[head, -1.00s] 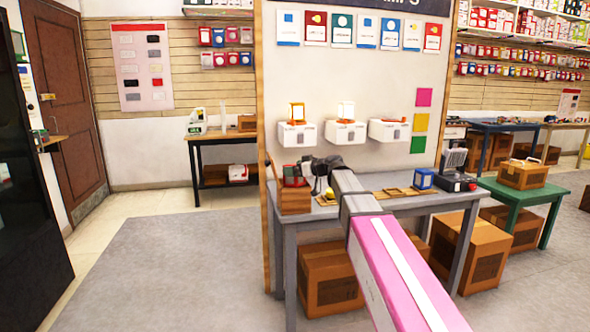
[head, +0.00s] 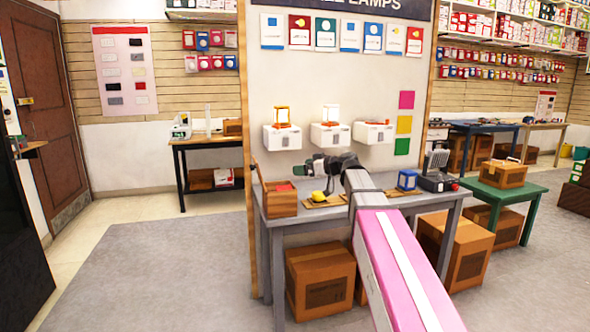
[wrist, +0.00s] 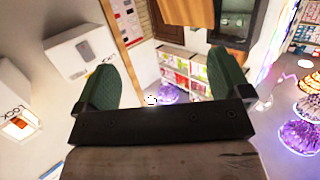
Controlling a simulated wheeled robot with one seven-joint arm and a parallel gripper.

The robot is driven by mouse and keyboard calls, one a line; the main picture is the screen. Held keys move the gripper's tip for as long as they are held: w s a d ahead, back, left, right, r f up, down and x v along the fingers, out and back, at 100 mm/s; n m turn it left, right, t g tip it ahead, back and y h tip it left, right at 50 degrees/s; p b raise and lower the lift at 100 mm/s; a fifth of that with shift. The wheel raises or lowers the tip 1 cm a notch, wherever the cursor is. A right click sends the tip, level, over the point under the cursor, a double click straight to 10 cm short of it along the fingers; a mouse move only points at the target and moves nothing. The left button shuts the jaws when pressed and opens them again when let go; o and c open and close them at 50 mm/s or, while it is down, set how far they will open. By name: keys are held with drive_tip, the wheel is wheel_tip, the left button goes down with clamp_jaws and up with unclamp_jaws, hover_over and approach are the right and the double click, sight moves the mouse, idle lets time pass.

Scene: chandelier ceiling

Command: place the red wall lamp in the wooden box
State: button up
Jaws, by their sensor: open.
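The wooden box (head: 281,206) stands at the left end of the grey table, its tall back panel leaning up at the left. A small red thing (head: 283,187) shows inside its top; it looks like the red wall lamp, mostly hidden by the box walls. My gripper (head: 312,166) is above the table, to the right of the box and apart from it. In the wrist view its two green fingers (wrist: 160,88) are wide apart with nothing between them.
On the grey table (head: 330,222) are a yellow lamp (head: 320,196) on a wooden tray, a blue lamp (head: 407,180), and a dark device (head: 436,178). White boxes (head: 282,137) are mounted on the panel behind. A green table (head: 511,198) stands right. The grey floor at front left is clear.

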drive_tip(key=shift+s+d, duration=0.2)
drive_tip(key=shift+d, duration=0.2)
drive_tip(key=s+d+f+m+g+h, duration=0.1)
drive_tip(key=s+d+f+m+h, duration=0.15)
drive_tip(key=f, duration=0.65)
drive_tip(key=s+d+f+m+g+h, duration=0.15)
drive_tip(key=s+f, duration=0.25)
drive_tip(key=f, duration=0.4)
drive_tip(key=s+d+f+m+g+h, duration=0.1)
drive_tip(key=s+f+m+h, duration=0.15)
drive_tip(key=f, duration=0.65)
drive_tip(key=s+d+f+m+g+h, duration=0.2)
drive_tip(key=s+d+f+h, duration=0.1)
drive_tip(key=s+f, duration=0.5)
drive_tip(key=s+d+f+m+g+h, duration=0.2)
drive_tip(key=s+d+f+m+h, duration=0.1)
drive_tip(key=s+d+f, duration=0.3)
wheel_tip(320, 180, down, 3)
drive_tip(key=shift+s+d+f+m+h, duration=0.1)
drive_tip(key=shift+s+d+m+h, duration=0.2)
drive_tip(key=shift+s+h, duration=0.65)
drive_tip(key=shift+s+a+y, duration=0.1)
drive_tip(key=shift+s+y, duration=0.2)
